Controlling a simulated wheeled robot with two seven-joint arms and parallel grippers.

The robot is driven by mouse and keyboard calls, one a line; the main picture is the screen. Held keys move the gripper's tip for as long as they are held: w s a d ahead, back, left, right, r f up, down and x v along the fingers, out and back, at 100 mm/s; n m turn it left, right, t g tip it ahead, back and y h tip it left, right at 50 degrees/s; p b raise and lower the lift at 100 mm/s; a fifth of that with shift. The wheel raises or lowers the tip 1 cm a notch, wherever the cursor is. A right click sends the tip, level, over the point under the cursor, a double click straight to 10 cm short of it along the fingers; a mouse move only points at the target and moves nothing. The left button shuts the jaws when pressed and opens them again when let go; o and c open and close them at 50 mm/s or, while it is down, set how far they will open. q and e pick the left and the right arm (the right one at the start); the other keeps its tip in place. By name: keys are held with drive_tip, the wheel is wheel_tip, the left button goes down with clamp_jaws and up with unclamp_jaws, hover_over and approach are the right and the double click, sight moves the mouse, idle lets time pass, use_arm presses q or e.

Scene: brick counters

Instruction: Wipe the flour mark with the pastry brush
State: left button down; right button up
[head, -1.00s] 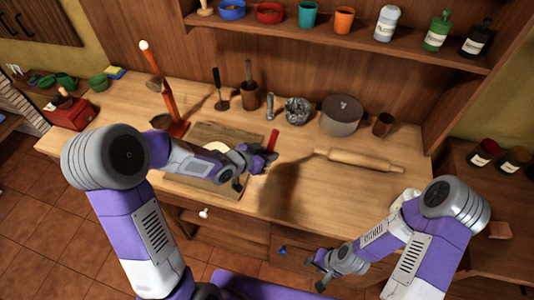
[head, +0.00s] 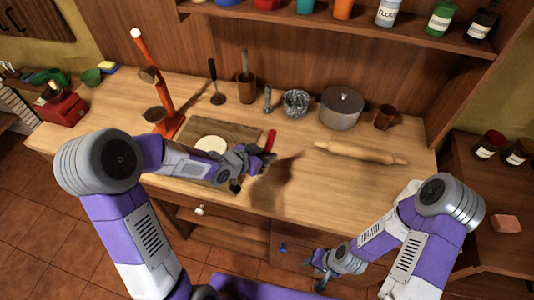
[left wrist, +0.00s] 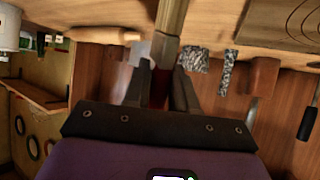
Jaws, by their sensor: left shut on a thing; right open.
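My left gripper (head: 254,162) is shut on the pastry brush (head: 270,140), whose red handle sticks up beside the fingers in the head view. In the left wrist view the gripper (left wrist: 160,88) has a red part between its fingers. The brush's bristles are hidden in the head view. A pale round patch (head: 210,144), perhaps the flour mark, lies on the wooden board (head: 240,133), left of the gripper and partly behind my left arm. My right gripper (head: 320,268) is open and empty in front of the counter.
A rolling pin (head: 360,153), a lidded pot (head: 341,108), a brown cup (head: 386,117) and a grey crinkled bowl (head: 296,103) stand or lie to the right and back. An orange stand (head: 158,80) rises at the left. The counter's right front is clear.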

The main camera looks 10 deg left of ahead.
sight(268, 143)
use_arm(q)
wheel_tip(268, 143, down, 2)
drive_tip(key=shift+f+b, duration=0.1)
drive_tip(key=shift+b, duration=0.5)
drive_tip(key=a+p, duration=0.3)
drive_tip(key=shift+w, duration=0.1)
drive_tip(key=shift+a+p, duration=0.3)
drive_tip(key=shift+a, duration=0.05)
drive_tip(key=shift+a+f, duration=0.1)
drive_tip(key=shift+a, duration=0.25)
drive_tip(key=shift+d+f+b, duration=0.3)
drive_tip(key=shift+d+b, duration=0.2)
drive_tip(key=shift+d, duration=0.1)
drive_tip(key=d+b, duration=0.2)
drive_tip(key=d, duration=0.1)
drive_tip(key=shift+b, duration=0.35)
wheel_tip(268, 143, up, 3)
drive_tip(key=shift+d+r+p, duration=0.1)
drive_tip(key=shift+d+p, duration=0.05)
drive_tip(key=shift+p, duration=0.7)
drive_tip(key=shift+r+p, duration=0.6)
drive_tip(key=shift+p, duration=0.05)
drive_tip(key=shift+r+p, duration=1.9)
drive_tip(key=shift+r, duration=0.25)
